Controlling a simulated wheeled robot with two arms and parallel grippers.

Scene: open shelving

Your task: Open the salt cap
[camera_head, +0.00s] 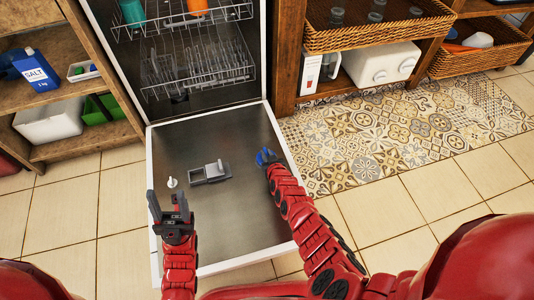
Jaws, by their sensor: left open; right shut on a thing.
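A blue box marked SALT (36,72) stands upright on the left wooden shelf, far from both grippers. My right gripper (268,160) is shut on a small blue thing (265,156) above the right side of the lowered dishwasher door (222,225). The fingers hide part of this thing, and I cannot tell whether it is a cap. My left gripper (168,204) is open and empty over the door's left side. A small white pointed piece (172,183) is just beyond it. A grey dispenser with a raised lid (209,173) lies in the door's middle.
The dishwasher racks (198,68) hold glassware, a teal cup (132,12) and an orange cup (197,6). Wooden shelves with a basket (377,37) and a white toaster (383,65) stand at the right. The patterned mat (410,135) and tiled floor are clear.

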